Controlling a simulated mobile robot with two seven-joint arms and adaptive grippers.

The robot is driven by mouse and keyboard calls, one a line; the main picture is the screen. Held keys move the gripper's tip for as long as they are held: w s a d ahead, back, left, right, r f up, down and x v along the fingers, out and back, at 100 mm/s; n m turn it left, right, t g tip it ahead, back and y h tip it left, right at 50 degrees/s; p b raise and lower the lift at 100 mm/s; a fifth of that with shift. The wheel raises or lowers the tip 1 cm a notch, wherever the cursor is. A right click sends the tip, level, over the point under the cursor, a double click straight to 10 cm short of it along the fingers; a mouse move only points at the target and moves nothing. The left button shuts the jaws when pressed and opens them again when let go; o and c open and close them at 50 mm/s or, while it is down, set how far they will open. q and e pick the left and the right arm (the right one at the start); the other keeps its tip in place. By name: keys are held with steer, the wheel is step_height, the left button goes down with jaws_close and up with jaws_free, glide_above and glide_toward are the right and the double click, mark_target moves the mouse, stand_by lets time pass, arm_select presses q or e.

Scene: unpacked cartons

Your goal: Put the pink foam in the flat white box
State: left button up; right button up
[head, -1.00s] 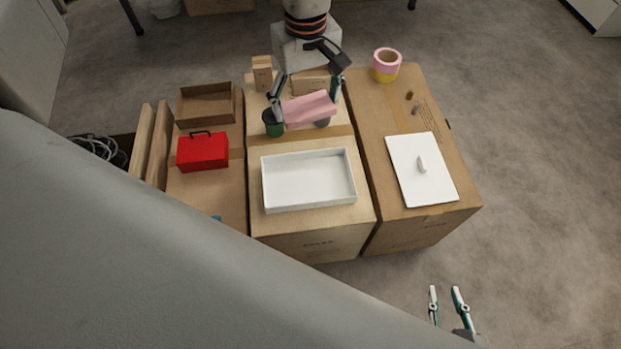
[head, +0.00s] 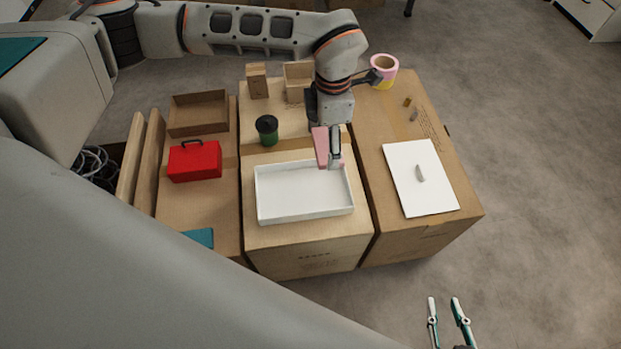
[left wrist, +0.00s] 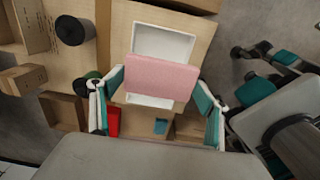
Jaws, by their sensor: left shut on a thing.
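The pink foam (head: 321,147) is a flat block held in my left gripper (head: 333,148), which is shut on it. In the left wrist view the foam (left wrist: 161,77) lies between the two fingers of the gripper (left wrist: 160,93), with the white box (left wrist: 164,43) behind it. In the head view the flat white box (head: 304,207) is open and empty on the middle carton. The foam is above the box's back right part, apart from its floor as far as I can tell. My right gripper (head: 448,312) is low at the right front, fingers apart and empty.
A green-black cup (head: 267,130) stands behind the box. A red case (head: 195,160) and a brown tray (head: 199,113) are at left.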

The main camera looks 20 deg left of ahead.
arm_select(q)
step_height(320, 180, down, 9)
steer(key=b, duration=0.4)
glide_above(324, 189)
step_height(324, 189, down, 5)
steer(key=shift+s+r, duration=0.1)
steer(key=shift+f, duration=0.4)
steer(key=f, duration=0.2)
steer(key=f+b, duration=0.1)
steer(key=f, duration=0.1)
steer(key=shift+s+f+b, duration=0.2)
steer(key=shift+f+b, duration=0.05)
steer(key=shift+b, duration=0.05)
steer(key=shift+w+f, duration=0.2)
steer(key=shift+f, duration=0.05)
steer(key=shift+c, duration=0.3)
steer(key=shift+r, duration=0.15)
steer(key=shift+c, duration=0.2)
arm_select(e)
steer(key=shift+m+t+y, duration=0.5)
steer(key=shift+y, duration=0.1)
steer(key=a, duration=0.1)
steer(key=w+a+r, duration=0.1)
steer(key=a, duration=0.2)
steer(key=shift+w+a+r, duration=0.3)
steer(key=shift+w+r, duration=0.05)
steer(key=shift+r, duration=0.05)
